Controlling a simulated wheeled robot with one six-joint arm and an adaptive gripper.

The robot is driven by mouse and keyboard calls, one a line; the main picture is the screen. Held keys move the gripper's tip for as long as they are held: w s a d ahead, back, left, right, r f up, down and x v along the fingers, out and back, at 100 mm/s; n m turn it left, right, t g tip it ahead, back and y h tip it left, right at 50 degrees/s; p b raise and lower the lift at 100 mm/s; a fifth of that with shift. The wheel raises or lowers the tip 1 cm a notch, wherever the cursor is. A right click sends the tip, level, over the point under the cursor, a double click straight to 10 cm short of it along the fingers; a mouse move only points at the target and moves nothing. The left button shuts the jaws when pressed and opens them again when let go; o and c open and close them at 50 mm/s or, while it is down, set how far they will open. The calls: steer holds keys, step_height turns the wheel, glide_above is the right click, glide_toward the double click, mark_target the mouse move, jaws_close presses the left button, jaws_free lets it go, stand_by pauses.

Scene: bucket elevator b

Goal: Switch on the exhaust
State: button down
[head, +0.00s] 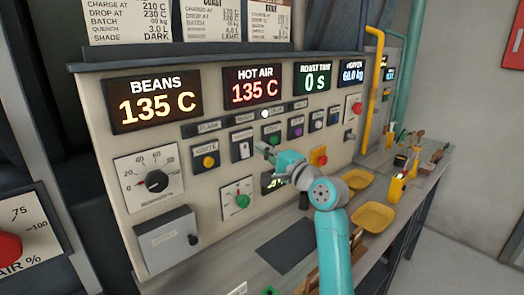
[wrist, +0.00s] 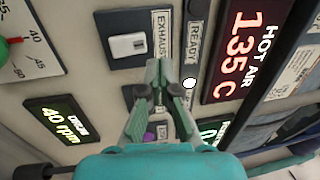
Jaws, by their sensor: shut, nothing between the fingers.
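The exhaust switch is a white rocker on a dark plate; it shows in the wrist view (wrist: 128,44) beside its EXHAUST label (wrist: 161,34). In the head view the switch (head: 243,148) is on the middle of the cream panel. My gripper (head: 263,149) is in front of the panel, just right of the switch. In the wrist view my gripper (wrist: 162,68) has its fingers together, empty, with the tips near the lower end of the EXHAUST label. The tips appear beside the rocker; I cannot tell whether they touch the panel.
A yellow button (head: 208,161) is left of the switch, and a green knob (head: 242,201) is below. A white lamp (head: 265,114) glows above. The HOT AIR display (head: 253,86) reads 135 C. Yellow trays (head: 373,217) lie on the bench at right.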

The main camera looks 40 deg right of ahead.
steer(key=s+r, duration=0.1)
steer(key=s, duration=0.7)
steer(key=shift+s+d+r, duration=0.15)
steer(key=shift+s, duration=0.2)
